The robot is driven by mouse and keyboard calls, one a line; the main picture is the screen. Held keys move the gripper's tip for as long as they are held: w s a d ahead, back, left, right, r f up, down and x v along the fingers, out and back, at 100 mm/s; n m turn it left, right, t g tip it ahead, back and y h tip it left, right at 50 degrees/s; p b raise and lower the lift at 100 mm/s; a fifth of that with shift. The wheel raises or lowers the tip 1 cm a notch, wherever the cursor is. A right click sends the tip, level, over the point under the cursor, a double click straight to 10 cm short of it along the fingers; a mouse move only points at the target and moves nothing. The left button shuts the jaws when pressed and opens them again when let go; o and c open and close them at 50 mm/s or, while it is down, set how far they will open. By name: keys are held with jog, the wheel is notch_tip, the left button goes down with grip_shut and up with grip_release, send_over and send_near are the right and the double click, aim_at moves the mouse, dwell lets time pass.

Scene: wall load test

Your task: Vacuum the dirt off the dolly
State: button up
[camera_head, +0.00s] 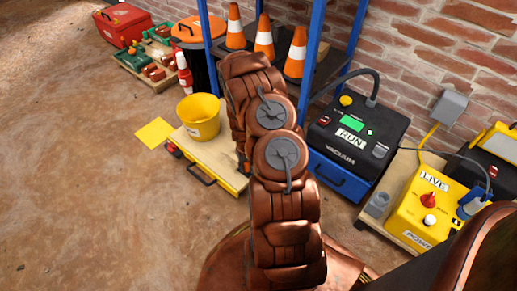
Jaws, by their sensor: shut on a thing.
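The vacuum (360,133) is a black machine on a blue base, marked "VACUUM" and "RUN", with a lit green display. Its dark hose (340,80) rises from the top and bends left, passing behind my copper-coloured arm. A low wooden platform with yellow edges, probably the dolly (208,158), lies left of my arm with a black handle at its front. A yellow bucket (199,116) stands on it. I cannot make out dirt on the platform. My arm covers its right side. My gripper is hidden behind my arm, as is the hose's far end.
A blue-framed rack (313,40) holds orange cones (264,38). A yellow box marked "LIVE" (425,205) stands at right on a wooden base. A red toolbox (124,24) and black bin (198,58) stand at back left.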

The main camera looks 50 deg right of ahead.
notch_tip(320, 180, up, 2)
jog(key=shift+r+p, duration=0.25)
jog(key=shift+p, duration=0.1)
jog(key=shift+r+p, duration=1)
jog(key=shift+r, duration=1.75)
